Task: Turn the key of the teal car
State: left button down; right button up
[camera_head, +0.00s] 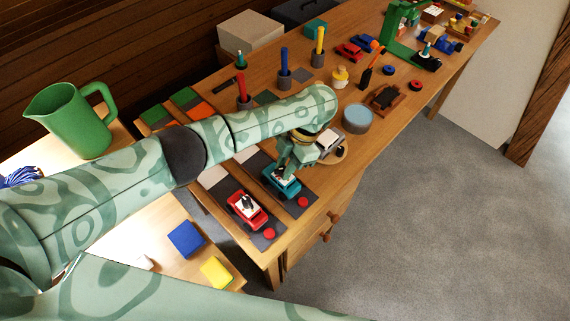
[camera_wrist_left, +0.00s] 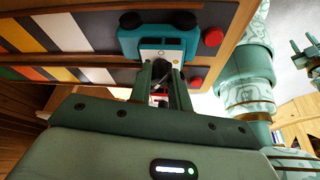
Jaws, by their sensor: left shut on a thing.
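The teal car (camera_head: 281,183) sits on a dark strip at the near end of the table, with a red button in front of it. It also shows in the left wrist view (camera_wrist_left: 128,43), with a white top plate. My left gripper (camera_head: 287,164) is over the car's top, pointing down. In the left wrist view its fingers (camera_wrist_left: 163,78) are shut on the key at the top plate. The key is mostly hidden between them. A green pronged part at the right of that view seems to be my right gripper (camera_wrist_left: 306,50); its jaws are unclear.
Pegs in grey holders, a blue-grey round tin (camera_head: 357,118) and a green pitcher (camera_head: 70,121) stand around. Floor at the right is clear.

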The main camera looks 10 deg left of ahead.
pick_arm(q)
jog(key=c, duration=1.3)
grip_release()
jog(key=shift+r, duration=0.1)
jog(key=p+v, duration=0.4)
jog(key=v, duration=1.2)
jog(key=shift+o, duration=0.3)
jog(key=shift+d, duration=0.1)
